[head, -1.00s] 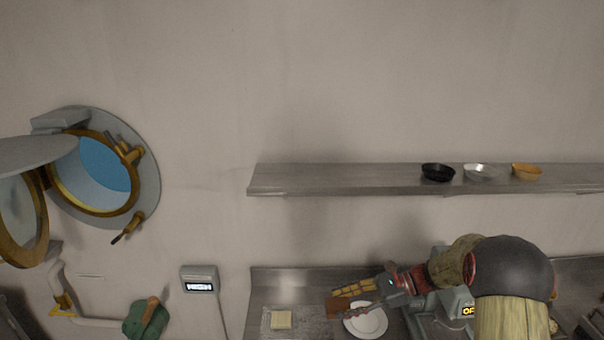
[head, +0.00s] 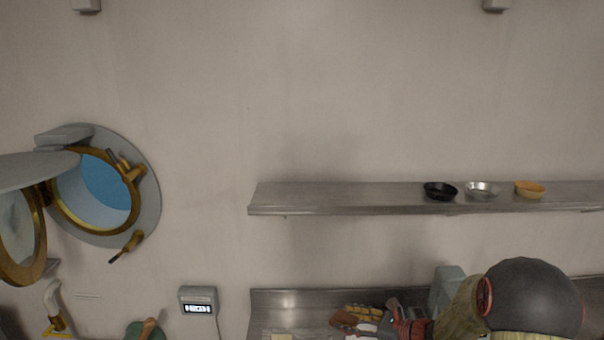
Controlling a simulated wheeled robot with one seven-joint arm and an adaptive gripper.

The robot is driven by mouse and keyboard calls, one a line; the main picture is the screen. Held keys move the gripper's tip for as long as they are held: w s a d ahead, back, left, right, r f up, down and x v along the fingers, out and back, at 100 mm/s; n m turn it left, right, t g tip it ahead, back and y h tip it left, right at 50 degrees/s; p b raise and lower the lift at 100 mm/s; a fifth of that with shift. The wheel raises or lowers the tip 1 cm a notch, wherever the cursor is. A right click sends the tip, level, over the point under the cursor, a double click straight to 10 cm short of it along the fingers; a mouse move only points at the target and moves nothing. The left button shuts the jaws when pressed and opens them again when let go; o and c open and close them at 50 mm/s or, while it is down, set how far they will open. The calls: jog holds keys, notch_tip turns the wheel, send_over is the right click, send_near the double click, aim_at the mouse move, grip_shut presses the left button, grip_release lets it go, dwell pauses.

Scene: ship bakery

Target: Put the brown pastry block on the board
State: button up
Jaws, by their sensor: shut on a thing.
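My gripper (head: 362,314), with yellowish fingers, reaches left over the steel counter (head: 290,301) at the bottom of the head view. It is shut on the brown pastry block (head: 342,319), which shows at the fingertips. A white plate (head: 367,328) is partly visible just below the fingers, and most of it is hidden or cut off. A pale block (head: 282,337) shows only its top edge at the bottom of the picture. I cannot make out the board in the current view; the counter's front is cut off.
A steel wall shelf (head: 330,197) above the counter bears a black bowl (head: 440,191), a metal bowl (head: 481,191) and an orange bowl (head: 529,189). A small display box (head: 198,300) hangs on the wall left of the counter. An open porthole (head: 105,190) is at the left.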

jog(key=s+d+f+m+t+h+b, duration=0.1)
jog(key=s+f+b, duration=0.1)
jog(key=f, duration=0.3)
jog(key=s+d+f+m+t+h+b, duration=0.1)
jog(key=s+d+f+m+b, duration=0.1)
jog(key=f, duration=0.3)
jog(key=s+d+f+m+t+h+b, duration=0.1)
jog(key=s+f+h+b, duration=0.1)
jog(key=f, duration=0.3)
jog(key=shift+s+d+f+m+t+b, duration=0.25)
jog(key=shift+s+d+m+t+b, duration=0.1)
jog(key=shift+s+b, duration=0.15)
jog(key=shift+s+f+b, duration=0.15)
jog(key=shift+f+b, duration=0.15)
jog(key=shift+f, duration=0.05)
jog(key=shift+f+b, duration=0.25)
jog(key=shift+b, duration=0.1)
jog(key=shift+r, duration=0.1)
